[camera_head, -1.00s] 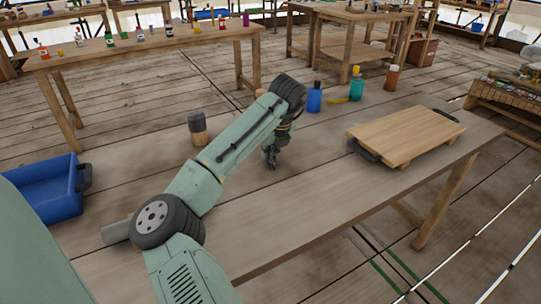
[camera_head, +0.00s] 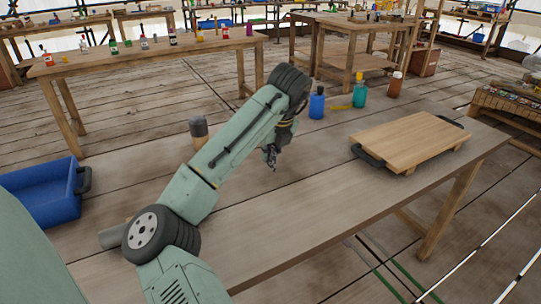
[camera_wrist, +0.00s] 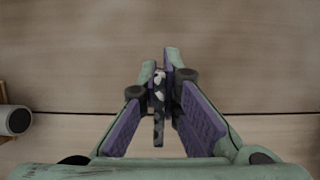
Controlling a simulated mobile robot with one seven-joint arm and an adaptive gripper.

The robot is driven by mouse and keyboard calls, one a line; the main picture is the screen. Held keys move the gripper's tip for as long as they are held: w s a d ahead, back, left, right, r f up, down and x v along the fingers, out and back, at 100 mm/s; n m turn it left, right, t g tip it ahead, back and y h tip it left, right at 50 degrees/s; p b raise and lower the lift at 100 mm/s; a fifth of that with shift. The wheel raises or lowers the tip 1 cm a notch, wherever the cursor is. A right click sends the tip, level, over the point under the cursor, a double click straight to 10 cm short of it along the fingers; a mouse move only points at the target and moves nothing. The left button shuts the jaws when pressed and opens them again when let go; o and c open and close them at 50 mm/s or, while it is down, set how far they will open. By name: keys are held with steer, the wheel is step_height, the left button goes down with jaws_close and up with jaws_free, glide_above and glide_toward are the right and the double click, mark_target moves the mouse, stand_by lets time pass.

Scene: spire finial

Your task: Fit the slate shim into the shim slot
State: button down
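My gripper (camera_head: 270,157) hangs above the near workbench (camera_head: 310,205), left of the wooden board. In the wrist view, the two purple-padded fingers of my gripper (camera_wrist: 167,62) are close together around a thin, dark, pale-speckled strip (camera_wrist: 159,105), which looks like the slate shim. The strip points along the fingers and appears pinched between them, clear of the bench top. In the head view the strip is too small to tell. I cannot make out the shim slot in either view.
A wooden board with dark handles (camera_head: 408,143) lies on the right. Blue (camera_head: 317,105), teal (camera_head: 360,95) and brown (camera_head: 395,86) bottles stand behind it. A dark-topped wooden cylinder (camera_head: 199,133) stands left of my gripper. A blue bin (camera_head: 45,195) is at far left. The bench front is clear.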

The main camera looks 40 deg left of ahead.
steer(key=s+d, duration=0.2)
steer(key=s, duration=0.1)
steer(key=s+d+b, duration=0.1)
steer(key=s+d, duration=0.1)
steer(key=s, duration=0.2)
steer(key=s+d+r, duration=0.1)
steer(key=s+d, duration=0.1)
steer(key=s, duration=0.2)
steer(key=shift+d+b, duration=0.1)
steer(key=shift+b, duration=0.3)
